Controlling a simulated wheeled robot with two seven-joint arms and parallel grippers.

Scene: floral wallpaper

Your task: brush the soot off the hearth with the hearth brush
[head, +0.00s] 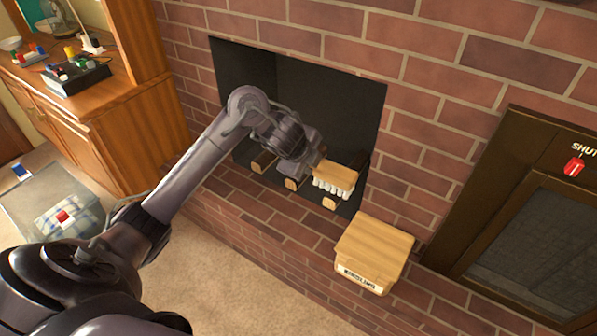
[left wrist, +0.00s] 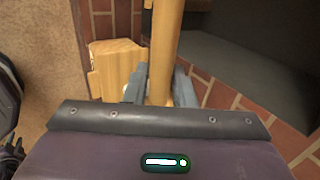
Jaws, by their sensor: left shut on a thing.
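The hearth brush (head: 335,178), a wooden block with white bristles pointing down, is at the mouth of the dark fireplace. My left gripper (head: 307,160) reaches into the opening and is shut on it. In the left wrist view the gripper (left wrist: 158,86) has its fingers around the brush's pale wooden handle (left wrist: 167,38). The brick hearth (head: 285,228) runs along the front. I cannot make out soot against the dark fireplace floor, and cannot tell whether the bristles touch it.
Log ends (head: 292,184) lie in the fireplace near the brush. A wooden box with a label (head: 372,250) stands on the hearth to the right. A dark-framed door (head: 535,240) is further right. A wooden cabinet (head: 125,125) and a clear bin (head: 60,200) are at left.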

